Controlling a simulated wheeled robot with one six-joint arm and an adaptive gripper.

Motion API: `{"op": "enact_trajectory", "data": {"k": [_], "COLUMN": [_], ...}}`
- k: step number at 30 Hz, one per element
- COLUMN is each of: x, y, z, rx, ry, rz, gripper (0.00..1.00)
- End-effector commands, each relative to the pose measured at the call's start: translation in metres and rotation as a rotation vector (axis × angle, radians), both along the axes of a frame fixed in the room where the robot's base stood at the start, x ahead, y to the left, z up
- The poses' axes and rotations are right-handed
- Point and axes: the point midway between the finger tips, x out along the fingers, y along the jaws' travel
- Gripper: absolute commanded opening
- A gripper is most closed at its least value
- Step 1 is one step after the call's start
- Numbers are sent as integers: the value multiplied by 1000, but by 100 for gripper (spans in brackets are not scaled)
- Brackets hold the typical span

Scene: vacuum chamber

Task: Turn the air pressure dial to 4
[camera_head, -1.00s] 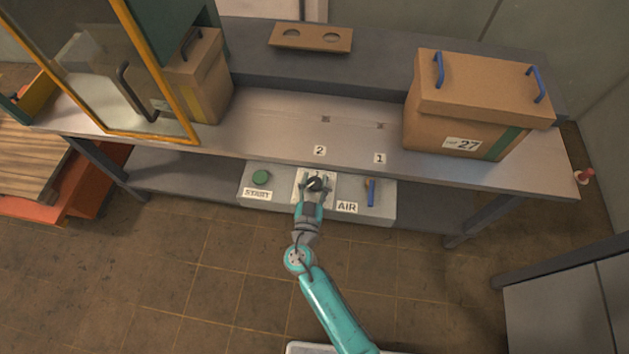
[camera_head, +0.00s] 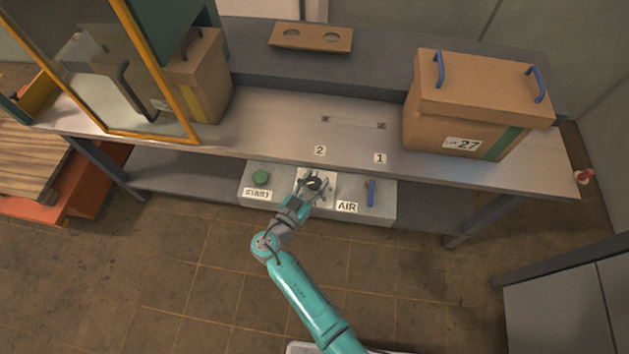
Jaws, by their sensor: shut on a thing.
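The air pressure dial (camera_head: 314,183) is a dark knob on a white plate (camera_head: 328,176) in the middle of the grey control panel. My gripper (camera_head: 311,184) reaches it from the lower left and is shut on the dial, with fingers on either side. The gripper covers part of the plate, so its numbers and the pointer cannot be read. The AIR label (camera_head: 347,206) is just right of the dial.
On the panel (camera_head: 385,210), a green START button (camera_head: 260,177) sits left of the dial and a blue lever (camera_head: 371,193) right of it. The table (camera_head: 270,125) overhangs behind. A lidded box (camera_head: 440,120) stands on its right side.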

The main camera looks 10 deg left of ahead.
Motion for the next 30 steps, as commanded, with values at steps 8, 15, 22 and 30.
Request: {"op": "enact_trajectory", "data": {"k": [8,15,22,30], "x": [1,1,1,1], "y": [1,0,0,0], "z": [1,1,1,0], "rx": [0,0,0,0], "ry": [-1,-1,-1,-1], "rz": [-112,-141,-142,-141], "gripper": [9,9,9,68]}}
